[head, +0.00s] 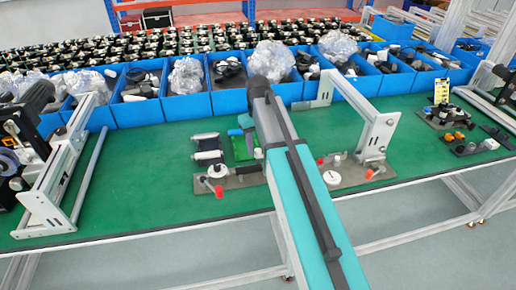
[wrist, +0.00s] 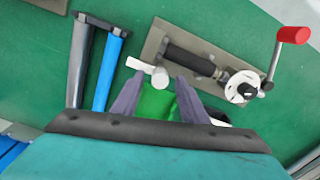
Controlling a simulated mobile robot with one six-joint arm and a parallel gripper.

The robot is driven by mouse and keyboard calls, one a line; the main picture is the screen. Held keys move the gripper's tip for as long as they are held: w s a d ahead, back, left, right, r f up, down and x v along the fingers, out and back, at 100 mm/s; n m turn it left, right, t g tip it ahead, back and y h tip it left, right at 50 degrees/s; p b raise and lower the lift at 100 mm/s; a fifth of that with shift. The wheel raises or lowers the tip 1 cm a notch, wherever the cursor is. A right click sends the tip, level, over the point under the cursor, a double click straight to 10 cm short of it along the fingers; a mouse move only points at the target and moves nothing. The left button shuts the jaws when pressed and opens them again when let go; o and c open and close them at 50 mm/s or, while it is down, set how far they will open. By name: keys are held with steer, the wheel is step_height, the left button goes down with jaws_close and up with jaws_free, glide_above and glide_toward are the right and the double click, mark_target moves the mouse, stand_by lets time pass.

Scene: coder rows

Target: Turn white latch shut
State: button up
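The white latch (wrist: 150,71) shows in the wrist view as a small T-like piece with a short bar and a round end, beside a grey-brown plate (wrist: 165,40). My gripper (wrist: 158,86) has two grey-purple fingers spread apart. The round end of the latch lies at the opening between the fingertips; I cannot tell whether they touch it. A green piece (wrist: 160,105) shows between the fingers, below the latch. In the head view my arm covers part of this area, and I cannot make out the latch there.
A crank with a red handle (wrist: 293,35) and white hub (wrist: 243,88) stands right of my gripper. A black bar (wrist: 82,60) and a blue bar (wrist: 110,65) lie to the left. Blue bins (head: 185,107) line the back.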

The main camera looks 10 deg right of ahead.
jaws_close()
steer(key=shift+m, duration=0.3)
steer(key=m, duration=0.4)
steer(key=shift+p, duration=0.35)
steer(key=m, duration=0.8)
steer(key=shift+m+p, duration=0.4)
steer(key=m, duration=0.4)
steer(key=shift+m, duration=0.3)
